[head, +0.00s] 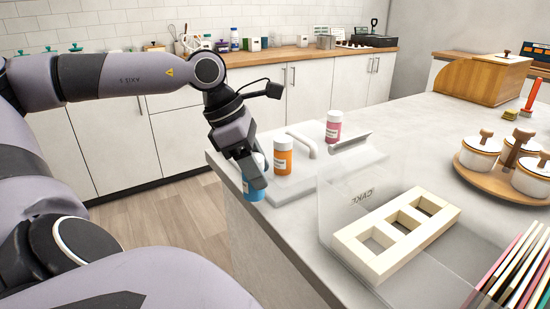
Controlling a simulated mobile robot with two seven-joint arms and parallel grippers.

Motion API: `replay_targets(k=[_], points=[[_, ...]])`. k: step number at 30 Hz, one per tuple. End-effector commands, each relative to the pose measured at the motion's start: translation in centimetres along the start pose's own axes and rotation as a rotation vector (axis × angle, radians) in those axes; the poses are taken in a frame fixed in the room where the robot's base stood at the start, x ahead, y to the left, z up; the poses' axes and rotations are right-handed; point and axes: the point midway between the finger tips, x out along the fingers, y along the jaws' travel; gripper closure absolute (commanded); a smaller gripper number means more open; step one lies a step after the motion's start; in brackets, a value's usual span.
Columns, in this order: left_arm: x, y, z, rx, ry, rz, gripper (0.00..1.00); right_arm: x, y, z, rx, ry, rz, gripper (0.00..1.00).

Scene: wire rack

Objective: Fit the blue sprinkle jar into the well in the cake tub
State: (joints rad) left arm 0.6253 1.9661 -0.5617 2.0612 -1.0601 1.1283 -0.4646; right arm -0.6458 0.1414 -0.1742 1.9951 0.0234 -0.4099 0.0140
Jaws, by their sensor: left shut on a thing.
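My left gripper (252,180) points down at the counter's near left corner, shut on the blue sprinkle jar (254,192). The gripper hides much of the jar; its blue lower part and a bit of its white lid show. I cannot tell whether the jar touches the surface below. The clear cake tub (338,225), lettered on its wall, stands to the right on the counter. Inside it is a cream block (437,205) with three square wells in a row; all look empty. My right gripper is not in view.
An orange jar (283,160) and a pink jar (333,130) stand upright on a white tray (290,188) with an arched handle (303,140). White pots (480,155) on a wooden turntable and upright coloured boards (518,270) stand at right.

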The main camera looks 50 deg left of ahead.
Motion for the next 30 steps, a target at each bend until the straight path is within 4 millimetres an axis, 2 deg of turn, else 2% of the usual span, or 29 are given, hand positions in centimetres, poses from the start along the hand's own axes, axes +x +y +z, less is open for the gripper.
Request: replay_targets(k=[6, 13, 19, 30], points=[[-1.4, 0.1, -3.2, -0.004, -0.001, 0.006, 0.87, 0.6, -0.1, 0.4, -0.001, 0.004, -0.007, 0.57], [-2.4, 0.1, -5.4, -0.003, -0.002, 0.003, 0.87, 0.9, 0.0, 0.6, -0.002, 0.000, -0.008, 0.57], [-2.8, 0.0, -6.1, -0.002, -0.002, 0.000, 0.87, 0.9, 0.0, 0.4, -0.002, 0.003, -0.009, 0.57], [-2.8, 0.0, -6.1, -0.001, -0.002, 0.000, 0.87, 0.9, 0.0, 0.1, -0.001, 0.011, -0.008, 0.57]])
